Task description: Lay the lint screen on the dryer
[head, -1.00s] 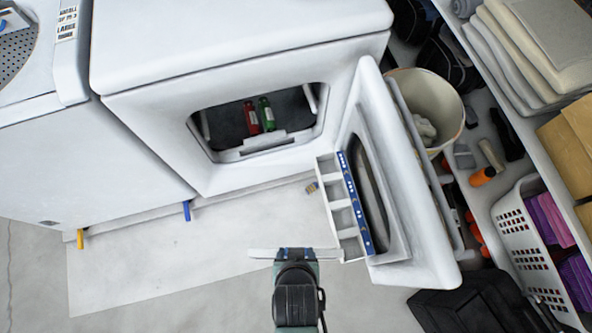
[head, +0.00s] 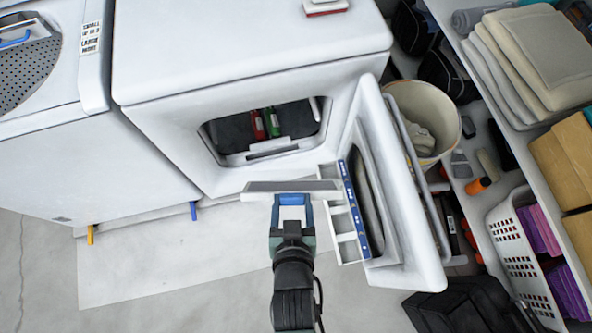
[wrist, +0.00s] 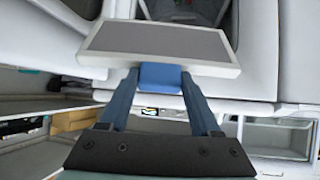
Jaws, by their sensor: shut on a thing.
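The lint screen (head: 292,187) is a flat grey panel with a white frame and a blue tab. My gripper (head: 292,200) is shut on the tab and holds the screen in the air, in front of and below the dryer's opening. In the wrist view the screen (wrist: 160,42) lies beyond my gripper (wrist: 158,76), its grey face showing. The dryer (head: 250,50) is the white machine at the back, its door (head: 405,215) swung open to the right. The screen is apart from the dryer's top.
A white tray with a blue strip (head: 346,205) is at the open door, close to the screen's right end. A red-and-white object (head: 325,8) lies on the dryer's top, which is otherwise mostly clear. Right are a bucket (head: 450,120), shelving and a white basket (head: 515,250).

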